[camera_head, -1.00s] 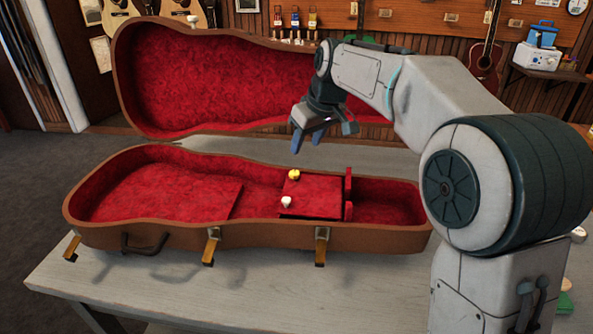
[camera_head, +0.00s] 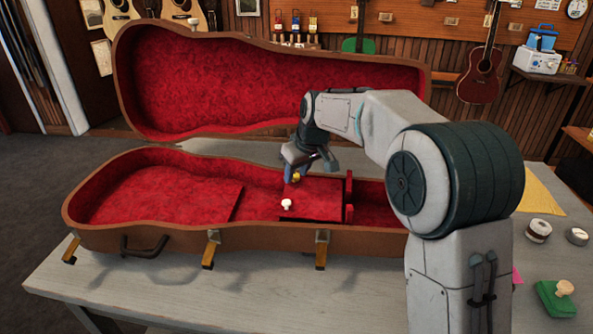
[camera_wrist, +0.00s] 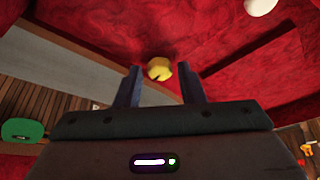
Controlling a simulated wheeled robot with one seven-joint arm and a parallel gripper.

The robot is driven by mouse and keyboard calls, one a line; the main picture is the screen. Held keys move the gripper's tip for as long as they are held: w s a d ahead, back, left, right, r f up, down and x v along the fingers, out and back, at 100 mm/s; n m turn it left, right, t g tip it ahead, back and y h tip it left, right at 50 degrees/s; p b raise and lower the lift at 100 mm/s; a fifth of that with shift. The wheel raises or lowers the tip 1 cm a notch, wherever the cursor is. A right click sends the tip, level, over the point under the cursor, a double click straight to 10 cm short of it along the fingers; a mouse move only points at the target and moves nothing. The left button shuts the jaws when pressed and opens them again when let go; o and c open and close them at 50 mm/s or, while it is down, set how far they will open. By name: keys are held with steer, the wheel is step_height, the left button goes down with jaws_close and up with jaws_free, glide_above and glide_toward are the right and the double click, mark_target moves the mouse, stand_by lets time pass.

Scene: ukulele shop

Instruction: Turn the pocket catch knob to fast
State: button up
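A yellow knob (camera_head: 296,178) sits on the red pocket lid (camera_head: 318,207) inside the open case. My gripper (camera_head: 294,171) is over it, pointing down and partly hiding it. In the wrist view the yellow knob (camera_wrist: 160,69) shows between the tips of my open gripper (camera_wrist: 160,70), with a gap on each side. A small dark mark shows on the knob; I cannot read its setting. A white knob (camera_head: 286,204) stands nearer the front of the lid and also shows in the wrist view (camera_wrist: 260,5).
The brown instrument case (camera_head: 150,238) lies on a grey table (camera_head: 150,290), its lid (camera_head: 230,85) raised behind. Upright red dividers (camera_head: 349,190) stand right of the pocket lid. A green stamp-like object (camera_head: 556,298) and small round items are on the table at right.

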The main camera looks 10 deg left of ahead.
jaws_close()
steer(key=shift+m, duration=0.3)
steer(key=m, duration=0.1)
steer(key=m+t+h, duration=0.1)
steer(key=shift+s+a+r+m+p, duration=0.1)
steer(key=shift+s+a+m+p, duration=0.1)
steer(key=shift+m+p, duration=0.15)
steer(key=m, duration=0.2)
steer(key=m+h, duration=0.1)
steer(key=m, duration=0.1)
steer(key=shift+a+t+h+p, duration=0.2)
steer(key=shift+t+h+p, duration=0.1)
steer(key=shift+p, duration=0.05)
steer(key=m, duration=0.2)
steer(key=m+h, duration=0.1)
steer(key=m, duration=0.1)
steer(key=m+h+p, duration=0.1)
steer(key=m, duration=0.1)
steer(key=shift+a, duration=0.25)
steer(key=m+p, duration=0.1)
steer(key=m, duration=0.1)
steer(key=m+g+h+p, duration=0.1)
steer(key=m, duration=0.1)
steer(key=shift+w+a+m+h, duration=0.1)
steer(key=shift+w+m+h, duration=0.05)
steer(key=shift+m+h, duration=0.15)
